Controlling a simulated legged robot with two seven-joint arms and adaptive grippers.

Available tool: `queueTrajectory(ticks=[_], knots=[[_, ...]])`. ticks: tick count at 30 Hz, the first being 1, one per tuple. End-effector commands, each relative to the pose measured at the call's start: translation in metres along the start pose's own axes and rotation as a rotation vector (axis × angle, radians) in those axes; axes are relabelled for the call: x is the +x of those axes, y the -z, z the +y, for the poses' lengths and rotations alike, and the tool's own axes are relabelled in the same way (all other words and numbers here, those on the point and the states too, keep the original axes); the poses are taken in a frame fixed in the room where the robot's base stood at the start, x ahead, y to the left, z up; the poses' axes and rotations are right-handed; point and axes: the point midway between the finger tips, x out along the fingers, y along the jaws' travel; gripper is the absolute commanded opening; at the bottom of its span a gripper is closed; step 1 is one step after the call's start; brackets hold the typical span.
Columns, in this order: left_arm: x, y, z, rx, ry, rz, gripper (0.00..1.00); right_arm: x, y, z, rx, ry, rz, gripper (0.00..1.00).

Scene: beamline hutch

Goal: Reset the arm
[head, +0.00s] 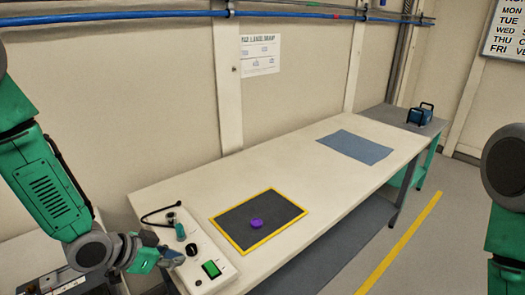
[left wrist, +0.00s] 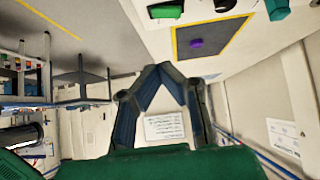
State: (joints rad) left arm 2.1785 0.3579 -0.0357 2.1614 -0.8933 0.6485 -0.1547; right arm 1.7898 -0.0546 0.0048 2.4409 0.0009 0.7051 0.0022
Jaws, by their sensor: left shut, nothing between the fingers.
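My left arm (head: 50,185) comes in from the left, green with grey joints. My left gripper (head: 172,260) is beside the left end of the white table, close to the control box (head: 205,260). In the left wrist view its two dark fingers (left wrist: 163,72) meet at the tips, shut with nothing between them. A purple round piece (head: 256,223) lies on the dark mat with a yellow border (head: 229,218); the piece also shows in the left wrist view (left wrist: 196,43). Part of my right arm (head: 505,235) shows at the right edge; its gripper is out of view.
The white table (head: 300,165) is mostly bare. The control box has a green switch, black knob and cable. A yellow floor line (head: 400,245) runs along the right.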

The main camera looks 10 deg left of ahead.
Motion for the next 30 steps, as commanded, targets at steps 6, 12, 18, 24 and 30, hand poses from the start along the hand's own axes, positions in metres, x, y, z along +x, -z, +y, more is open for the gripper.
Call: queueTrajectory(ticks=[6,12,18,24,30], knots=[[0.047,-0.096,0.049,-0.192,0.014,-0.176,0.0,0.047,-0.003,0.0,0.0,0.0,0.0,0.4],[0.072,-0.228,0.109,-0.43,0.112,-0.441,0.0,0.101,-0.006,-0.001,0.0,0.0,-0.001,0.4],[0.062,-0.314,0.148,-0.558,0.233,-0.637,0.0,0.133,-0.007,-0.001,0.0,0.0,-0.001,0.4],[0.052,-0.337,0.159,-0.594,0.284,-0.699,0.0,0.138,-0.007,-0.001,0.0,0.0,0.0,0.4],[0.051,-0.336,0.158,-0.595,0.286,-0.698,0.0,0.136,-0.007,-0.001,0.0,0.0,0.0,0.4]])
